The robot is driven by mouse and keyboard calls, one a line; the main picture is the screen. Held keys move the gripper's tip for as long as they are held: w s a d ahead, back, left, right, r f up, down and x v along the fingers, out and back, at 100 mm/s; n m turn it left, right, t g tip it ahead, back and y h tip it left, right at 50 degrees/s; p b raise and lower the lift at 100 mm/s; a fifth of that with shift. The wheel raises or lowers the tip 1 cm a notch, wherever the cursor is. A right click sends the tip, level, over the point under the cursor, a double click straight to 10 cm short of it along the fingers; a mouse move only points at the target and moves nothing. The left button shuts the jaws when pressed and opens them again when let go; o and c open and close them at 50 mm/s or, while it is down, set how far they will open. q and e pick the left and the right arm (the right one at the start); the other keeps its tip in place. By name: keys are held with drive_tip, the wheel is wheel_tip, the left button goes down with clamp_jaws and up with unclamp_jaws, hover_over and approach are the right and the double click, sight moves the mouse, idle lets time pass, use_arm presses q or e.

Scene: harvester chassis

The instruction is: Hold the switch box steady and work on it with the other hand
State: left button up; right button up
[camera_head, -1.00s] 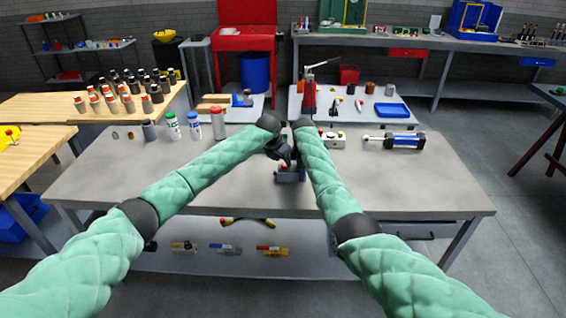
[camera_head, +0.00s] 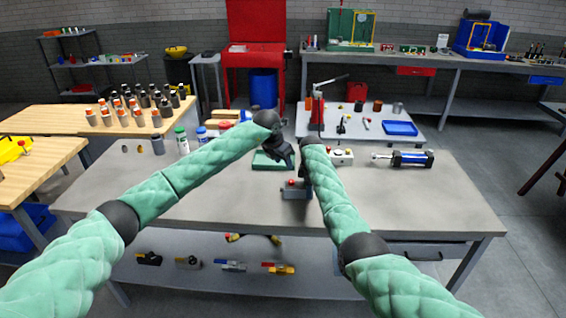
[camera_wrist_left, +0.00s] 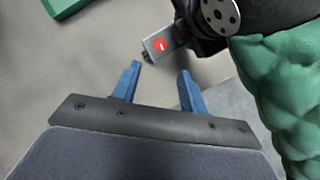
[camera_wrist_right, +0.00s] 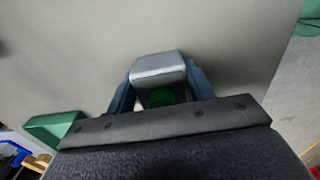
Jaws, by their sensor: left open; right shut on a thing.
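The switch box (camera_head: 294,193) is a small grey box with a red button, above or on the near middle of the grey table (camera_head: 400,205). My right gripper (camera_wrist_right: 162,80) is shut on the switch box, with a blue finger on either side of it. A dark green round part shows on the box (camera_wrist_right: 160,97) in the right wrist view. My left gripper (camera_head: 288,160) is open and empty, just above and behind the box in the head view. In the left wrist view, the box (camera_wrist_left: 162,42) with its red button lies just beyond the open fingertips (camera_wrist_left: 160,69), apart from them.
A green tray or plate (camera_head: 272,161) lies behind the grippers. Bottles (camera_head: 182,141) stand at the back left. The table's front left is clear.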

use_arm(q)
drive_tip(key=shift+f, duration=0.1)
drive_tip(key=shift+c, duration=0.9)
drive_tip(key=t+h, duration=0.7)
approach(289, 183)
drive_tip(key=shift+m, duration=0.3)
drive_tip(key=x, duration=0.4)
drive_tip(key=shift+s+d, duration=0.25)
drive_tip(key=shift+d, duration=0.25)
drive_tip(key=s+a+t, duration=0.1)
drive_tip(key=s+a+f+t+h, duration=0.1)
drive_tip(key=shift+s+a+f, duration=0.25)
drive_tip(key=shift+s+a, duration=0.05)
drive_tip(key=shift+s, duration=0.05)
drive_tip(key=shift+s+a+t+h, duration=0.3)
drive_tip(key=shift+s+a+t, duration=0.15)
drive_tip(key=shift+t, duration=0.25)
drive_tip(key=x, duration=1.2)
drive_tip(key=shift+a+f, duration=0.1)
drive_tip(key=shift+f, duration=0.05)
clamp_jaws()
